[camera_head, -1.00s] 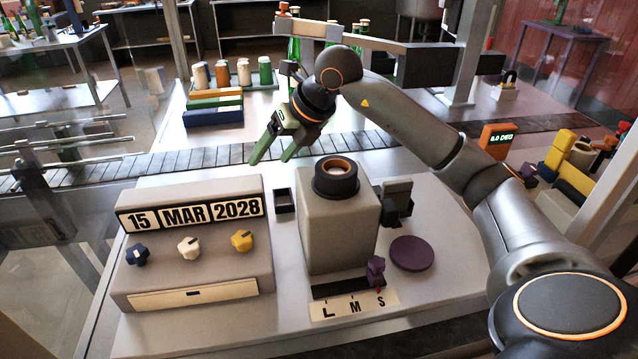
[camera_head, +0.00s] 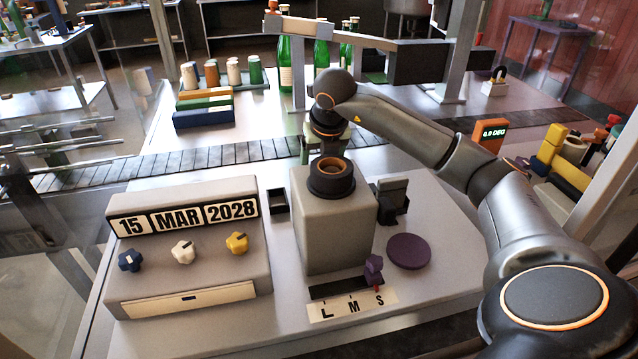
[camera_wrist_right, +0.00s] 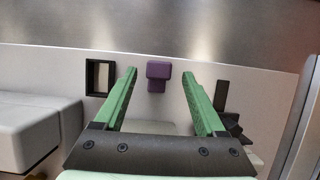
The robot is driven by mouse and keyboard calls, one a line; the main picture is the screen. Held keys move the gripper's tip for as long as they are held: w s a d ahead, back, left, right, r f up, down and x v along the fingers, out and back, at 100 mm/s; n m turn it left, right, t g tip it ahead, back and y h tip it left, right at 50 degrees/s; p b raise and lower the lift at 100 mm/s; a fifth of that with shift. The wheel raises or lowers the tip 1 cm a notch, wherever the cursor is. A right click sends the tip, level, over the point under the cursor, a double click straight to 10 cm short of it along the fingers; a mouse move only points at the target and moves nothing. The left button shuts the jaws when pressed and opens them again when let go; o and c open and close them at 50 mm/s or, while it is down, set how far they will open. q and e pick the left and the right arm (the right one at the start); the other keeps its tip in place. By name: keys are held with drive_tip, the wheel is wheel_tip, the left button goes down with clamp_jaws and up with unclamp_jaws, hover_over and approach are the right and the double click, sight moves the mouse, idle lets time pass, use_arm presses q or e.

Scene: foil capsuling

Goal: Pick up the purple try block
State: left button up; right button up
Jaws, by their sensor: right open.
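The purple try block (camera_wrist_right: 158,74) shows in the right wrist view on the pale bench top, framed between the two green fingertips with a gap on each side. In the head view I cannot see it; the grey machine with the dark ring on top (camera_head: 334,225) blocks the area behind it. My right gripper (camera_head: 325,150) is open and empty, pointing down just behind that ring, with its fingertips partly hidden. It also shows in the right wrist view (camera_wrist_right: 160,80). My left gripper is not in view.
A small black open box (camera_head: 279,202) and a black holder (camera_head: 393,201) flank the machine. The date box (camera_head: 190,262) stands left. A purple knob (camera_head: 373,267) and a purple disc (camera_head: 408,251) are at front right. The conveyor (camera_head: 200,158) runs behind.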

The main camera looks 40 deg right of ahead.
drive_tip(key=x, duration=0.4)
drive_tip(key=shift+w+f+p, duration=0.15)
drive_tip(key=shift+w+p, duration=0.05)
drive_tip(key=shift+p, duration=0.15)
drive_tip(key=shift+c, duration=0.2)
clamp_jaws()
